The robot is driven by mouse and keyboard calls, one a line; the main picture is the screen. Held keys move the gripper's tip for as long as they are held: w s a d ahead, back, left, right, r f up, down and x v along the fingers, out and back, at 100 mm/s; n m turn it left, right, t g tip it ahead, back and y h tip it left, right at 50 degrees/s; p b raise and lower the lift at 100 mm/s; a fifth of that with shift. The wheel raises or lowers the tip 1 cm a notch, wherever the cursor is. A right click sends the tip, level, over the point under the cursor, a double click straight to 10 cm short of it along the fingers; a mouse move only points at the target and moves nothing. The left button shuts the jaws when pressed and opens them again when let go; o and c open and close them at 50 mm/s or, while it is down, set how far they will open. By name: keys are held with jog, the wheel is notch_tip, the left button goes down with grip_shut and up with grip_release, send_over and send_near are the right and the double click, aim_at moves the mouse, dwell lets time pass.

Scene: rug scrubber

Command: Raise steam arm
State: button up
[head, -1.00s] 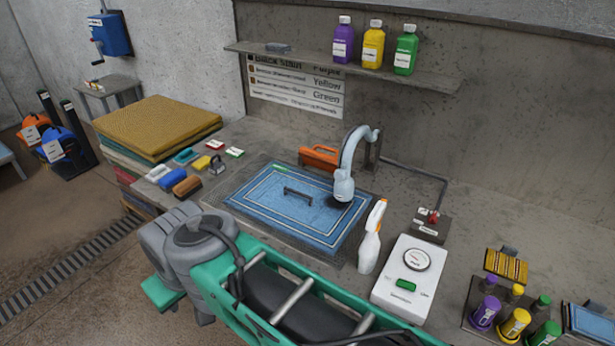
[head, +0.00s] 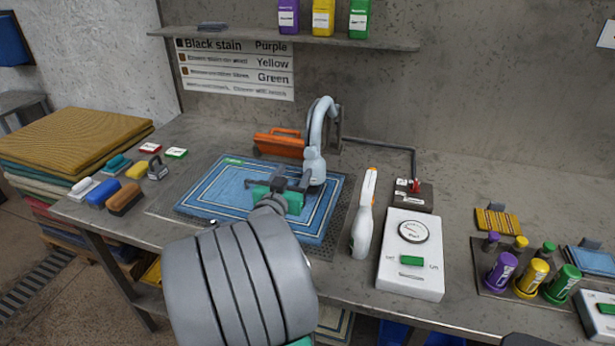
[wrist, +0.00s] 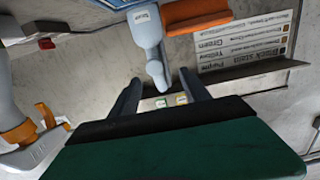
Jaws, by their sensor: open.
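The steam arm (head: 322,125) is a pale blue-grey curved arm at the back of the bench. It bends over and its head (head: 314,170) hangs down above the right part of the blue rug (head: 215,190). My gripper (head: 290,180) is open, over the rug and just left of the head. In the wrist view the steam arm (wrist: 148,30) shows beyond and between the two dark fingers of my gripper (wrist: 160,88). I see nothing held, and cannot tell whether a finger touches the arm. My wrist hides part of the rug.
An orange tool (head: 280,143) lies behind the rug. Brushes (head: 125,198) lie at left; a shelf (head: 290,38) hangs above.

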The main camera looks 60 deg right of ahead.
aim_at(310, 154)
jog(key=shift+h, duration=0.3)
jog(key=d, duration=0.2)
jog(key=d+p, duration=0.1)
jog(key=d, duration=0.2)
jog(key=d+p, duration=0.1)
jog(key=d, duration=0.1)
jog(key=shift+d+r, duration=0.25)
jog(key=shift+d, duration=0.5)
grip_shut()
dwell(0.4)
